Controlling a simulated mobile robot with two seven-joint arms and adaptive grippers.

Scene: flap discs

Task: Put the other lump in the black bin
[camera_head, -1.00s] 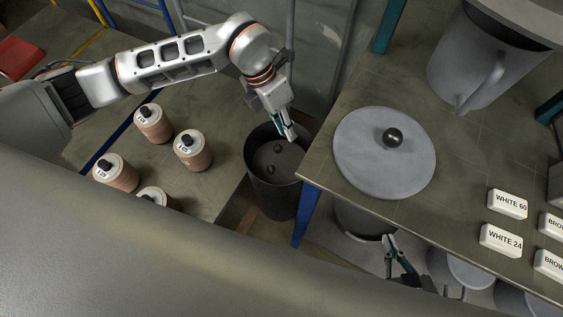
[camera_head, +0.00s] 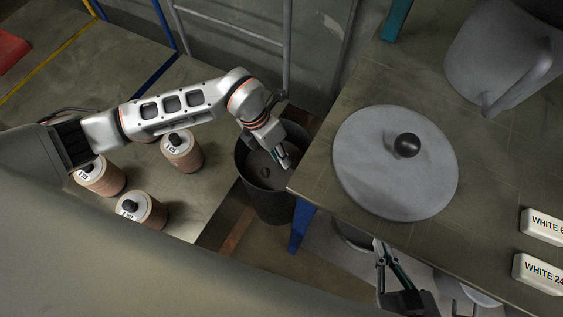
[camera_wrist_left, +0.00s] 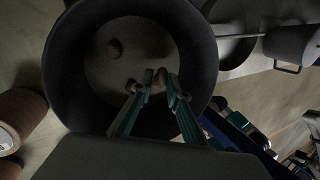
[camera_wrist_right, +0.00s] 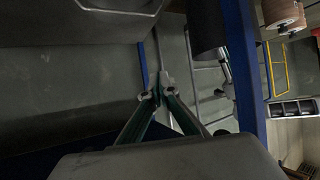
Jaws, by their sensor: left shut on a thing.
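The dark, near-black bin (camera_head: 268,205) stands on the floor between the left platform and the right table. One small brown lump (camera_head: 265,172) lies on its bottom, and it also shows in the left wrist view (camera_wrist_left: 114,48). My left gripper (camera_head: 283,160) reaches down over the bin's opening. In the left wrist view its fingers (camera_wrist_left: 160,84) are shut on a second brown lump, mostly hidden between the fingertips. My right gripper (camera_head: 379,246) is shut and empty, low beside the table's front edge; its fingertips meet in the right wrist view (camera_wrist_right: 156,93).
The table (camera_head: 320,165) beside the bin carries a round grey lid (camera_head: 385,185) with a black knob, a grey pot (camera_head: 495,60) and labelled white blocks (camera_head: 540,272). Several tan canisters (camera_head: 143,208) with black knobs stand at the left.

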